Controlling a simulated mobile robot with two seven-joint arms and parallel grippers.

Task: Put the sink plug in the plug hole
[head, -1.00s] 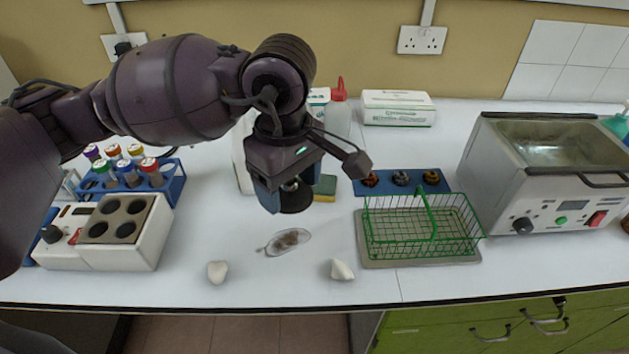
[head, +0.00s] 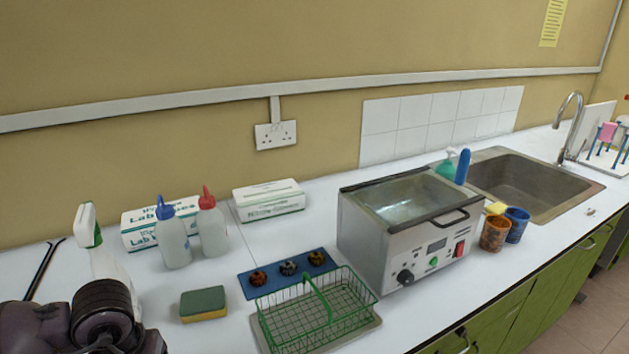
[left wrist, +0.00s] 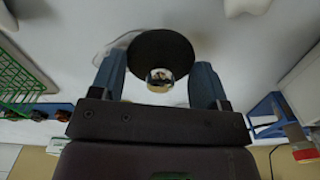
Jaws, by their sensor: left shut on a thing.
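The sink plug (left wrist: 160,50) is a black disc with a shiny metal knob, seen in the left wrist view. My left gripper (left wrist: 160,76) is shut on it, with a blue finger on each side of the knob. The plug is held above the white counter. In the head view only a part of my left arm shows at the lower left; the gripper and plug are out of that picture. The sink (head: 527,184) is a brown-grey basin set in the counter at the far right. Its plug hole cannot be made out. My right gripper is not in view.
A metal water bath (head: 397,258) stands between the wire basket (head: 318,309) and the sink. Two cups (head: 494,233) stand before the sink, and a curved tap (head: 568,125) rises behind it. Bottles, boxes and a sponge (head: 203,304) stand at left.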

